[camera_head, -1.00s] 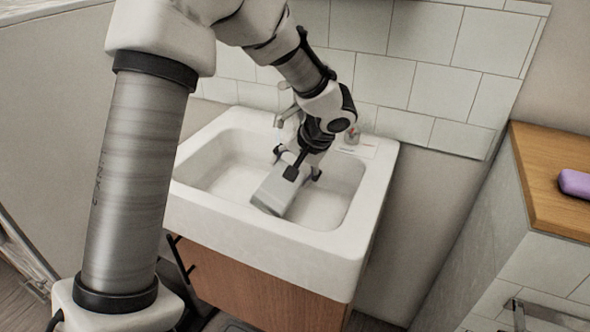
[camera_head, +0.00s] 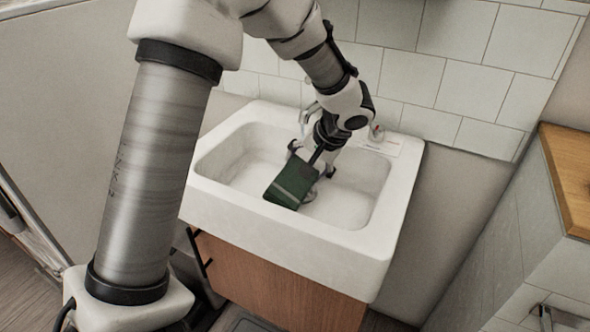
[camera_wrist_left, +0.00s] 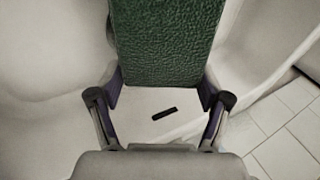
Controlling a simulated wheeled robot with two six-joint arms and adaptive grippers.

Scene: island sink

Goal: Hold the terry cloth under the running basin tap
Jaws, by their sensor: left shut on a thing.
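The terry cloth (camera_head: 292,183) shows as a dark green block with a paler band near its lower end, inside the white basin (camera_head: 235,205). My left gripper (camera_head: 310,162) is shut on its upper end and holds it tilted over the basin floor. In the left wrist view the green, rough-textured cloth (camera_wrist_left: 165,40) reaches up out of the picture from between the fingers. The tap (camera_head: 308,114) stands at the basin's back rim, just behind my gripper and partly hidden by it. I cannot make out a water stream. My right gripper is not in view.
A small item with a red mark (camera_head: 376,132) stands on the basin's back right rim. A tiled wall (camera_head: 410,75) rises close behind. A wooden counter (camera_head: 570,175) is at the right. The basin's right half is clear.

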